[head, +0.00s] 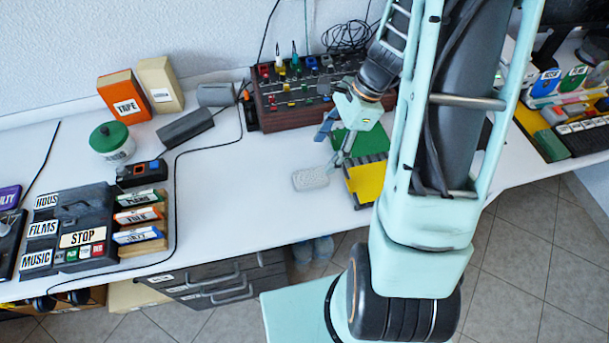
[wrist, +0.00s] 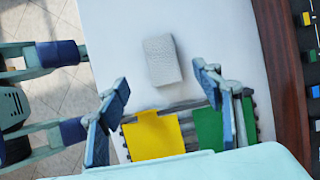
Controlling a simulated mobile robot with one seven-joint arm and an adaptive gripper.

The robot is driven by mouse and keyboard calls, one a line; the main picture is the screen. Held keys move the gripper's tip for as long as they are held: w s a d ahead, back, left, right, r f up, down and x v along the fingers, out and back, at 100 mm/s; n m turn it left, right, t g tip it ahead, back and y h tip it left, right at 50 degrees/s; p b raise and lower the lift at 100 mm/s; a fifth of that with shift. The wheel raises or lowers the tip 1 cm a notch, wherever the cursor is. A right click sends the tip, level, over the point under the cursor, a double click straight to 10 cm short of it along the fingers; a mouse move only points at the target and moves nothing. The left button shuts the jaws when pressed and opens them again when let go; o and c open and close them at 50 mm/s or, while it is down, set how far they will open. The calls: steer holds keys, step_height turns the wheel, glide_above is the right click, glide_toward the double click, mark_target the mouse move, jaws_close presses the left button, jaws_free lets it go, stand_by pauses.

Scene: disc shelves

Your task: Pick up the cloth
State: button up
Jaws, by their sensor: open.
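The cloth appears to be the light grey, textured rectangle (head: 310,178) lying flat on the white table, left of the yellow panel. In the wrist view the cloth (wrist: 162,60) lies beyond the fingertips, roughly between their lines. My gripper (head: 334,142) is above the table, behind and to the right of the cloth in the head view.
A yellow panel (head: 367,181) and a green panel (head: 370,142) lie right of the cloth, partly behind my arm. A mixer with knobs (head: 290,112) stands at the back. The table (head: 235,190) left of the cloth is clear.

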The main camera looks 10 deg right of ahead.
mark_target(307, 177)
steer(key=x, duration=0.4)
steer(key=shift+s+f+b, duration=0.1)
steer(key=shift+f+b, duration=0.05)
steer(key=shift+b, duration=0.15)
steer(key=shift+a+b+x, duration=0.15)
steer(key=shift+x, duration=1.35)
steer(key=shift+a+b+x, duration=0.15)
steer(key=shift+x, duration=1.35)
steer(key=shift+w+f, duration=0.1)
steer(key=shift+w, duration=0.1)
steer(key=c, duration=1.2)
steer(key=shift+c, duration=0.2)
